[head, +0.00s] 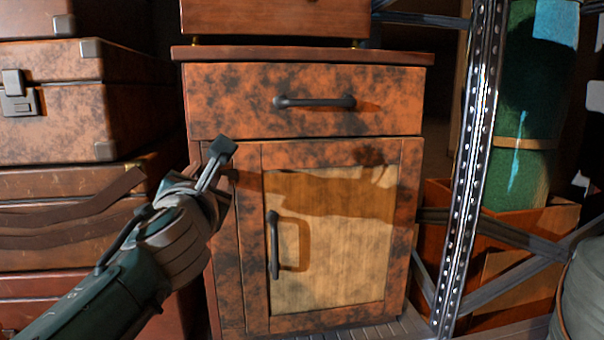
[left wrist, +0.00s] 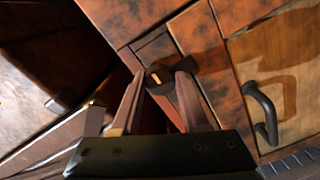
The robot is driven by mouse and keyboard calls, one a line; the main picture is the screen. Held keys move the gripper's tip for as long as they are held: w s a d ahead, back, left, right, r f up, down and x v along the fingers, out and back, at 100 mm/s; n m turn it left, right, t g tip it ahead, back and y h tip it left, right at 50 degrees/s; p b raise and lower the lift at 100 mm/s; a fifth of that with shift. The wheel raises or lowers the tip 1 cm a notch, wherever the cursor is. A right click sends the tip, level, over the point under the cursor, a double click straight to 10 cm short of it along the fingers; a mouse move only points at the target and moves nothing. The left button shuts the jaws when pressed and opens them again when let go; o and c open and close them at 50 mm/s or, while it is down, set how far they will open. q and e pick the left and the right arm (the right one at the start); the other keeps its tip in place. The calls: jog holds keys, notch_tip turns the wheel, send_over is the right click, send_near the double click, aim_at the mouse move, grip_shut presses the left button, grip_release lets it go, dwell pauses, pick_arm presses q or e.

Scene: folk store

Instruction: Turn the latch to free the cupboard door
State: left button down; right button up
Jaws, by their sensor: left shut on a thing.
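The cupboard (head: 307,100) is mottled orange-brown, with a door (head: 330,250) that has a pale wood panel and a dark upright handle (head: 273,245). The door looks closed. The handle also shows in the left wrist view (left wrist: 262,108). My left gripper (head: 222,150) is at the cupboard's left front edge, level with the top of the door. In the left wrist view, my gripper's fingers (left wrist: 165,80) are shut on a small dark piece with a brassy end, apparently the latch (left wrist: 155,78). The fingers hide much of it. My right gripper is not in view.
A drawer with a dark handle (head: 314,102) is above the door. Stacked suitcases (head: 65,110) stand close on the left. A perforated metal shelf post (head: 470,160) stands close on the right. The floor before the cupboard is barely visible.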

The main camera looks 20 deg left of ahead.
pick_arm(q)
jog(key=shift+n, duration=0.3)
jog(key=n+b, duration=0.4)
jog(key=n, duration=1.3)
jog(key=shift+f, duration=0.15)
jog(key=shift+n+y, duration=0.4)
jog(key=shift+n, duration=0.1)
jog(key=c, duration=0.7)
grip_release()
jog(key=shift+s, duration=0.1)
